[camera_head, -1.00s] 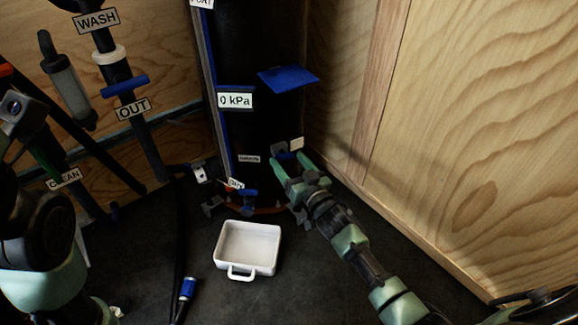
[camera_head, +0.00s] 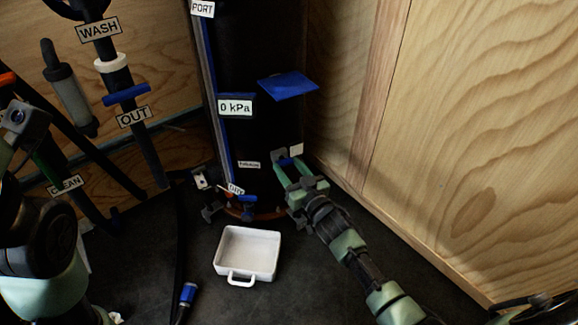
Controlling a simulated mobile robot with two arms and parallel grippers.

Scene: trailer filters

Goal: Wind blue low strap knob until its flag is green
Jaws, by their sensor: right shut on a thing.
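The black filter vessel (camera_head: 262,130) stands in the corner. The blue low strap knob (camera_head: 285,162) is at its lower right side, small and mostly hidden by my right gripper. My right gripper (camera_head: 287,160) is shut on this knob, with a pale green finger on each side. A small whitish plate (camera_head: 296,150) shows just above the fingertips; it may be the flag, and I see no green on it. My left arm is at the left edge; part of its wrist (camera_head: 18,118) shows, but its jaws cannot be made out.
A white tray (camera_head: 232,268) lies on the dark floor in front of the vessel. A blue plate (camera_head: 288,85) sticks out above my right gripper. Wooden walls (camera_head: 480,130) close in on the right. Hoses and a blue OUT valve handle (camera_head: 126,95) are at the left.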

